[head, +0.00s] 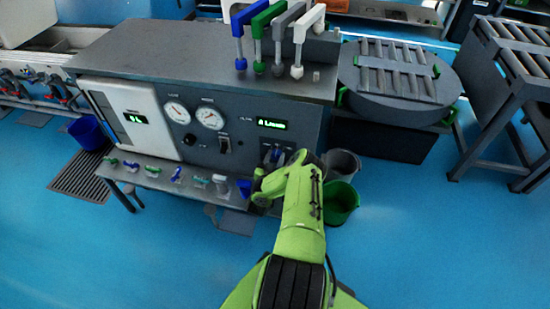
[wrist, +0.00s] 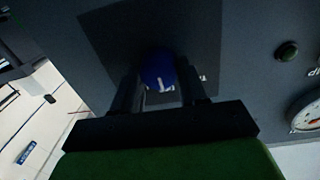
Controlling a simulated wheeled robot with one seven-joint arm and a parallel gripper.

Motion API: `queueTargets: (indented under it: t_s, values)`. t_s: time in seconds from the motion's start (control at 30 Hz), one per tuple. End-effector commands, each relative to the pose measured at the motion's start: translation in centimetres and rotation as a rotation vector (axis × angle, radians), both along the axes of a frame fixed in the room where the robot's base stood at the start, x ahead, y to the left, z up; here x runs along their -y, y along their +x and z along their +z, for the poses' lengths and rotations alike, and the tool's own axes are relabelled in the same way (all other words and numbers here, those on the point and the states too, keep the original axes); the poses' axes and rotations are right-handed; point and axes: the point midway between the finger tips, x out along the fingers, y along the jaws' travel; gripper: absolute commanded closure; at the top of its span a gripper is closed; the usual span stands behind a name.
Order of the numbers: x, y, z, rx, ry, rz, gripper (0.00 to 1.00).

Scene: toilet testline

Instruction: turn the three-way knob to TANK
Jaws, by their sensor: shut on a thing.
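The three-way knob (wrist: 160,72) is a round blue knob with a white pointer mark, set on a dark square plate. In the wrist view it sits between the two dark fingers of my gripper (wrist: 161,85), which is shut on it. The lettering beside the knob is mostly hidden by the fingers, so I cannot read which position the pointer is at. In the head view my gripper (head: 272,160) is at the right part of the console front, and the arm hides most of the knob.
The grey console (head: 290,105) carries two round gauges, a switch (head: 224,144) and a green-lit display (head: 272,124). A shelf (head: 160,176) with small coloured valves juts out at lower left. A green bucket (head: 341,200) stands right of my arm. Blue floor is open in front.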

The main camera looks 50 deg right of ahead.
Motion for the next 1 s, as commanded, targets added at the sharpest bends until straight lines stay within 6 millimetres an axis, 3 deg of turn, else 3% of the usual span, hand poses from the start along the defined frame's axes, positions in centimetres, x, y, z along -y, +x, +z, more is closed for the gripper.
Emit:
queueTargets:
  t_s: [1.0]
  values:
    - [-0.15,0.21,-0.03,-0.689,-0.297,-0.001,0.88]
